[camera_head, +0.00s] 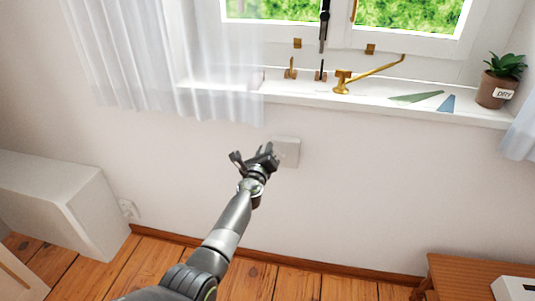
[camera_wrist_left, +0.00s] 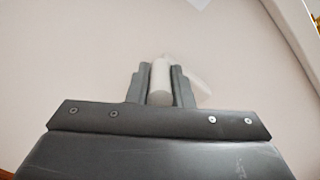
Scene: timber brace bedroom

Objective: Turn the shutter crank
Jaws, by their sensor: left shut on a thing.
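The shutter crank shows as a pale, squarish plate (camera_head: 287,150) on the wall below the window sill, partly behind my gripper. My left gripper (camera_head: 255,157) is at the plate's left side. In the left wrist view, the gripper (camera_wrist_left: 161,75) is shut on a white, rounded crank handle (camera_wrist_left: 160,85) between its two fingers. A pale part of the crank shows just behind the right finger. The crank's arm is mostly hidden. My right gripper is not in view.
The white sill (camera_head: 460,112) above holds a brass stay (camera_head: 372,74), flat green and blue pieces, and a potted plant (camera_head: 498,82) labelled "DRY". A sheer curtain (camera_head: 170,60) hangs left. A white cabinet (camera_head: 65,205) and wooden table (camera_head: 450,275) stand below. The wall around the crank is clear.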

